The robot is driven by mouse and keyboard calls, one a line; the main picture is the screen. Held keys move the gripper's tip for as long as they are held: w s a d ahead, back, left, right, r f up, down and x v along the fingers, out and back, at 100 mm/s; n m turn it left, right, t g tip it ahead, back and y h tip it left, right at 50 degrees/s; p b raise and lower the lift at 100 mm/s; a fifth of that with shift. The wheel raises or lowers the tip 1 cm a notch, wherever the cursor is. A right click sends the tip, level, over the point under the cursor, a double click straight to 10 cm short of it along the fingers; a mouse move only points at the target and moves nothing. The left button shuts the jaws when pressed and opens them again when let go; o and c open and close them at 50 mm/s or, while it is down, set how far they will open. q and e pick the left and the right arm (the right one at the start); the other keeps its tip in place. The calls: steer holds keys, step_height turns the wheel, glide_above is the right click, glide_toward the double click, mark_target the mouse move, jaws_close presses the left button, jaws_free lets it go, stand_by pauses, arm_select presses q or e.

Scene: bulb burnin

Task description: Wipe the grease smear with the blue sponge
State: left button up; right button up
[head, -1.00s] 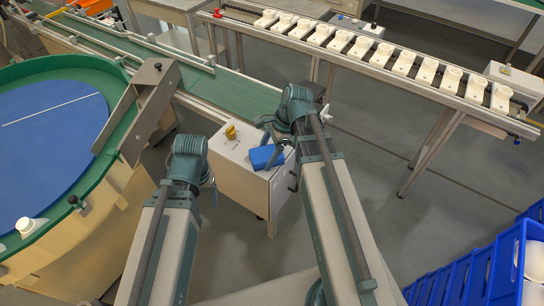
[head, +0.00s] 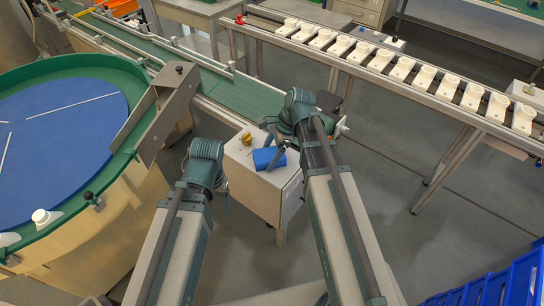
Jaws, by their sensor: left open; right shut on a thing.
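The blue sponge (head: 264,159) is at the top of a small white cabinet in the middle of the head view. My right gripper (head: 277,146) is shut on the sponge from its far right side; the arm partly hides the grip. I cannot tell whether the sponge touches the cabinet top. My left gripper (head: 224,190) is open and empty, low beside the cabinet's left side and partly hidden behind its own wrist.
A blue turntable (head: 60,135) with a green rim is at left. A green conveyor (head: 235,93) runs behind the cabinet. A rail of white sockets (head: 401,68) is behind right. Blue crates (head: 500,288) are lower right.

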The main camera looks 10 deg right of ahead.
mark_target(261, 149)
steer(key=shift+w+a, duration=0.15)
steer(key=shift+w+a+r, duration=0.1)
steer(key=shift+w+a, duration=0.9)
steer(key=shift+w, duration=0.25)
steer(key=shift+f, duration=0.2)
steer(key=shift+s+d+r, duration=0.1)
steer(key=shift+s+d, duration=0.5)
steer(key=shift+s, duration=0.2)
steer(key=shift+s+d, duration=0.6)
steer(key=shift+s, duration=0.15)
steer(key=shift+s+d, duration=0.55)
steer(key=shift+s, duration=0.2)
steer(key=shift+s+d, duration=0.55)
steer(key=shift+s, duration=0.25)
steer(key=shift+s+d, duration=1.15)
steer(key=shift+s, duration=0.25)
